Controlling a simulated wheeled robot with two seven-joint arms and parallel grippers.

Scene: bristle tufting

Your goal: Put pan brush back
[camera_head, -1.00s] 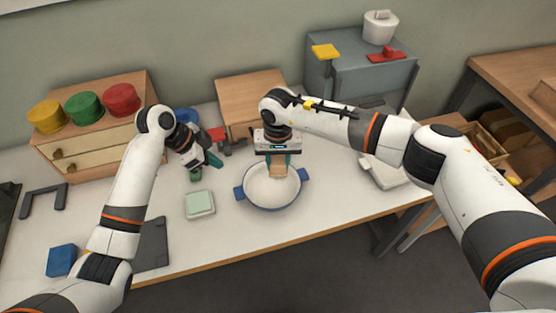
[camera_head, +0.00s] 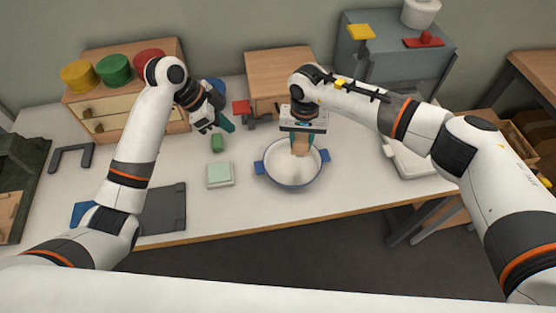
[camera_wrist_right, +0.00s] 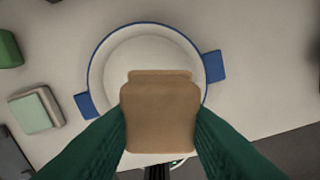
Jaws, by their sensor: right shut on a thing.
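The brown, wooden-looking block of the pan brush (camera_head: 301,145) is between the green fingers of my right gripper (camera_head: 301,132), over the back part of a white pan (camera_head: 285,177) with blue handles. In the right wrist view the brush (camera_wrist_right: 160,115) is pinched between both fingers, with the pan (camera_wrist_right: 145,48) beneath it. Any bristles are hidden, and I cannot tell whether the brush touches the pan. My left gripper (camera_head: 226,122) hangs over the table behind a small green block; its opening is not clear.
The green block (camera_head: 217,142) and a pale green pad on a white base (camera_head: 220,174) lie left of the pan. A wooden box (camera_head: 278,70) stands behind it. A white tray (camera_head: 420,160) is at the right. Drawers with coloured round lids (camera_head: 113,70) stand back left.

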